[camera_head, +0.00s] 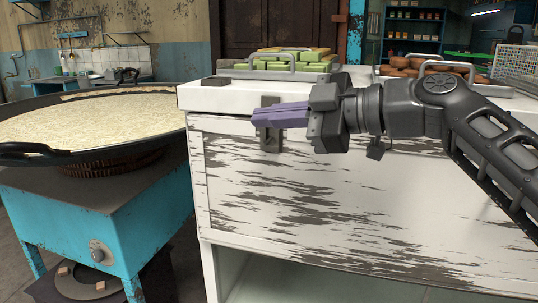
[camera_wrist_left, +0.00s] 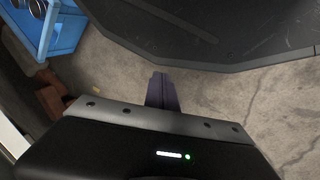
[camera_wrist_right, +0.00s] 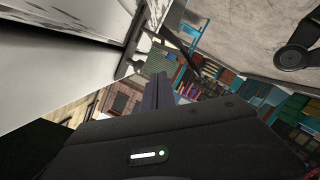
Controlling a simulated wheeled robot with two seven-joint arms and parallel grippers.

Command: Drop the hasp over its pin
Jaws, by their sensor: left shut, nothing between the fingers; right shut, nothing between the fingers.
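The hasp (camera_head: 269,101) is a dark grey metal plate on the upper front of a white, worn-paint chest (camera_head: 330,200), at the lid edge. Its lower part (camera_head: 270,145) shows below my fingers; the pin cannot be made out behind them. My right gripper (camera_head: 258,117) comes in from the right with shut purple fingers across the middle of the hasp. Contact cannot be told. The right wrist view shows its fingers (camera_wrist_right: 157,92) together. My left gripper (camera_wrist_left: 162,88) is shut and empty over bare floor, and is out of the head view.
Trays of green blocks (camera_head: 290,60) and brown pieces (camera_head: 430,67) stand on the lid, with a small dark block (camera_head: 215,81) at its left. A wide pan (camera_head: 100,120) of pale milk sits on a blue stove (camera_head: 75,225) at left.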

